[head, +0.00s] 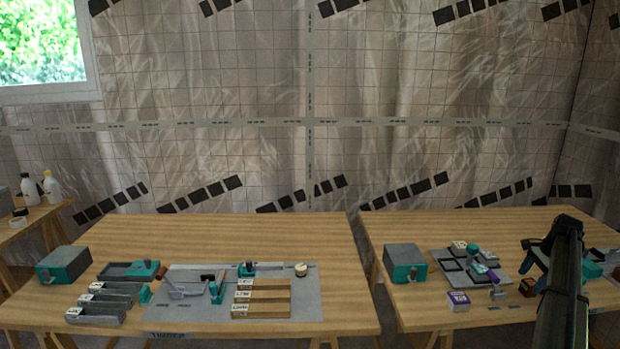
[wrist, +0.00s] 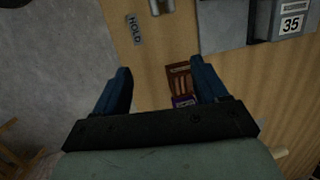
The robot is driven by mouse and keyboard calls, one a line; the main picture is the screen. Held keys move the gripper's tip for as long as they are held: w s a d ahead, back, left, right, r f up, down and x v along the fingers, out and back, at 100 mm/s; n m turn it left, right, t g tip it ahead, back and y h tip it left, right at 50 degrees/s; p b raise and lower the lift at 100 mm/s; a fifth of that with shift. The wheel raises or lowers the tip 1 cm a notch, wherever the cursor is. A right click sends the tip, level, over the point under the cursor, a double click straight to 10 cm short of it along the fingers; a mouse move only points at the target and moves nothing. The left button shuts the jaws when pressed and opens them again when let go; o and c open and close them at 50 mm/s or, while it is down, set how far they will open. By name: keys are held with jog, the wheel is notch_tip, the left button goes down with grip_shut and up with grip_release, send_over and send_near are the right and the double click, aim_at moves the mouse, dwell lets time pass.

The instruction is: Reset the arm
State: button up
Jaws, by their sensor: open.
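My gripper (wrist: 162,80) shows in the wrist view with its two dark blue fingers spread wide and nothing held between them. It points down over the wooden right table (wrist: 152,62). A brown slotted block with a purple part (wrist: 180,82) lies on the wood below, seen between the fingers and apart from them. In the head view my dark arm reaches over the right end of the right table (head: 420,222) and hides part of it. A small brown block (head: 528,287) sits beside the arm there.
The right table holds a teal-grey box (head: 405,262), a grey panel with several small blocks (head: 470,262) and a purple-white box (head: 458,301). The left table (head: 250,226) carries grey bins (head: 95,308), a grey mat (head: 190,312) and labelled wooden strips (head: 262,298). The tables' back halves are clear.

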jog(key=s+d+f+n+t, duration=0.1)
jog(key=s+f, duration=0.7)
jog(key=s, duration=0.4)
jog(key=s+a+f+n+g+y, duration=0.1)
jog(key=s+a+f+n+g, duration=0.2)
jog(key=a+f, duration=0.85)
jog(key=s+a+f+n, duration=0.2)
jog(key=s+a+f, duration=0.3)
jog(key=a+f, duration=0.7)
jog(key=s+a+f+n+g+y, duration=0.2)
jog(key=s+a+f, duration=0.45)
jog(key=a, duration=1.05)
jog(key=s+a+f+n+g+h, duration=0.2)
jog(key=s+a+f+n, duration=0.2)
jog(key=s+a, duration=0.5)
jog(key=s+a+f+n+g+h, duration=0.2)
jog(key=s+a+f+n, duration=0.3)
jog(key=s, duration=1)
jog(key=a+n+h, duration=0.1)
jog(key=a, duration=0.2)
jog(key=shift+a+f+g, duration=0.15)
jog(key=shift+a+g, duration=0.15)
jog(key=shift+a, duration=0.05)
